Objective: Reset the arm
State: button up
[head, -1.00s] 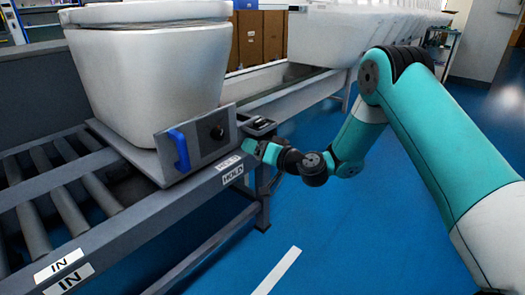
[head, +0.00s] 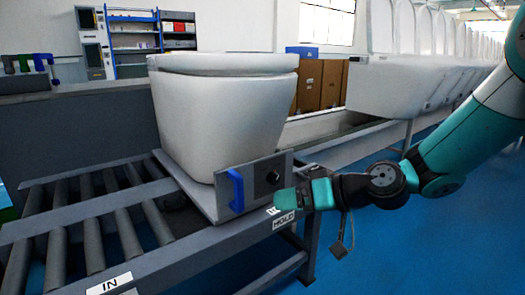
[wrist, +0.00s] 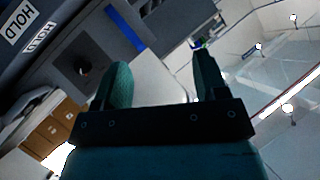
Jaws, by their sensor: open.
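My arm reaches in from the right in the head view. My gripper (head: 284,199) is at the lower right corner of the grey plate (head: 255,183) with a black knob and a blue handle (head: 236,190). I cannot tell whether it touches the plate. In the wrist view my gripper (wrist: 163,78) has its two teal fingers wide apart, with nothing held between them. The plate's black knob (wrist: 83,70) and blue handle (wrist: 126,30) show beyond the fingers.
A white toilet (head: 222,115) stands on a pallet on the roller conveyor (head: 105,225). HOLD and IN labels mark the conveyor's front rail. More toilets (head: 420,60) line the back right, near brown boxes (head: 322,84). Blue floor lies open below my arm.

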jog(key=s+d+r+n+g+h, duration=0.1)
jog(key=s+d+r+g+h, duration=0.2)
jog(key=s, duration=0.9)
jog(key=s+d+g+h, duration=0.3)
jog(key=s+d+h, duration=0.1)
jog(key=s, duration=0.9)
notch_tip(320, 180, up, 33)
jog(key=p, duration=3.2)
jog(key=shift+s+d+h+p, duration=0.15)
jog(key=shift+h+p, duration=0.15)
jog(key=shift+p, duration=0.1)
